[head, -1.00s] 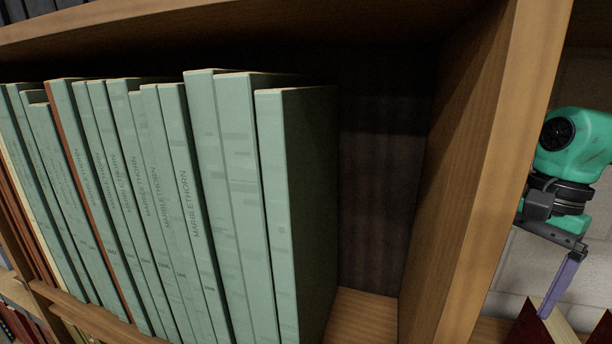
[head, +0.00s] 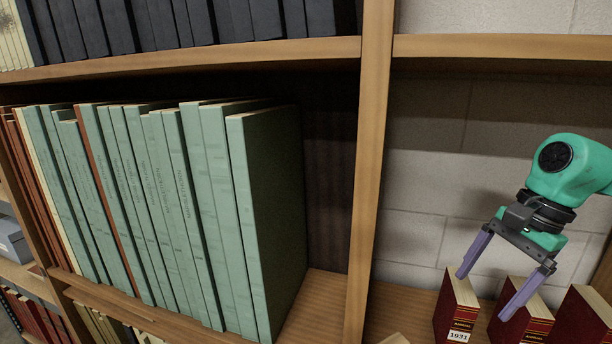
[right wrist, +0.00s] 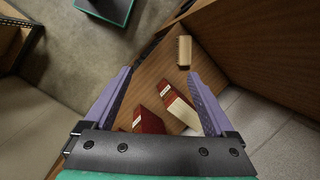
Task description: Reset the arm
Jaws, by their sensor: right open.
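My right gripper (head: 487,282) is on the right side of the head view, with its two purple fingers spread apart and nothing between them. The fingers point down and stand in front of or above red books. In the right wrist view the same gripper (right wrist: 165,100) is open, with red books (right wrist: 172,108) showing between and beyond its fingers. I cannot tell whether a finger touches a book. My left gripper is not in view.
Green books (head: 262,215) fill much of the left shelf bay, with a gap to their right. A wooden upright (head: 370,170) divides the bays. Red books (head: 457,310), one labelled 1931, stand in the right bay. A small wooden block (right wrist: 184,52) lies beyond them.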

